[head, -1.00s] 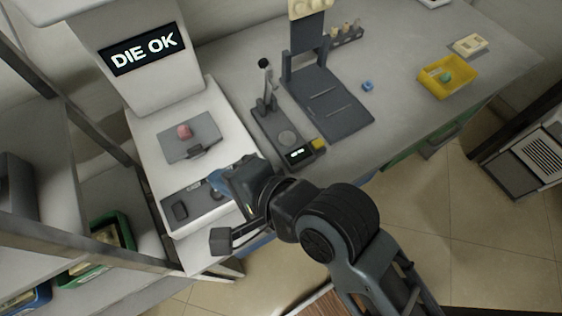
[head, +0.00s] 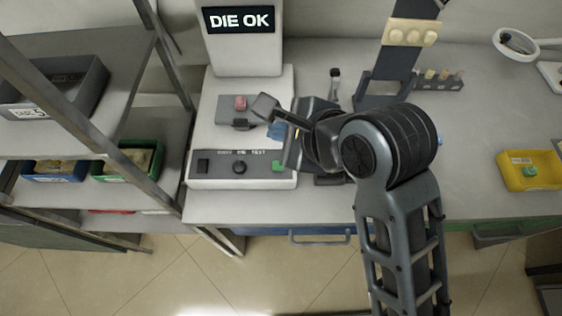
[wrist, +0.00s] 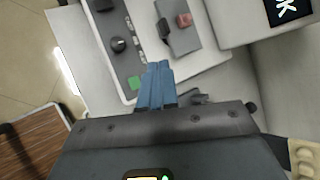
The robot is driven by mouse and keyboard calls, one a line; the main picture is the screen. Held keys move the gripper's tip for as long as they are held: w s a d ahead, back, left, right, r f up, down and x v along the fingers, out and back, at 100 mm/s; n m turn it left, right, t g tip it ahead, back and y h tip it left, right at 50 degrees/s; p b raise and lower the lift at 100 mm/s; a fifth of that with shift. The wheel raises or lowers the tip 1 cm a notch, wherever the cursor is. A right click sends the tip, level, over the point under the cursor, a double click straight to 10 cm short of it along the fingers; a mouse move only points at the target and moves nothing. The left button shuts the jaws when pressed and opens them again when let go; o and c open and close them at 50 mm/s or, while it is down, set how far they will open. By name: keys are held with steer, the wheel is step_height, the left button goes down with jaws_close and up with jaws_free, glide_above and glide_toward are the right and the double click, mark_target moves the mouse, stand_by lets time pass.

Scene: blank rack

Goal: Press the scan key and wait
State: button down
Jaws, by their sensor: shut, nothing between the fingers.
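The white machine (head: 205,182) stands on the bench, and its display (head: 239,20) reads "DIE OK". Its front panel has a black switch (head: 204,166), a round knob (head: 239,168) and a green key (head: 278,166); the small labels are too blurred to tell which is the scan key. A pink block (head: 240,103) sits on the grey plate (head: 226,112) above the panel. My gripper (head: 277,131) is shut and empty, its blue fingers above the right side of the machine.
A shelf rack at left holds a grey bin (head: 85,98), a blue bin (head: 38,176) and a green bin (head: 158,152). A dark fixture (head: 372,88) stands behind my arm. A yellow tray (head: 510,182) with a green block is at right. Bare bench lies between.

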steer(key=shift+f, duration=0.15)
steer(key=b, duration=1)
glide_above(280, 169)
step_height(280, 169, down, 6)
steer(key=shift+w+d+f, duration=0.1)
steer(key=shift+f, duration=1.15)
steer(key=shift+f, duration=0.15)
stand_by(0.5)
steer(key=shift+f+p, duration=0.3)
steer(key=shift+f, duration=0.45)
stand_by(0.7)
stand_by(0.3)
steer(key=shift+r+p, duration=0.95)
steer(key=shift+p, duration=0.55)
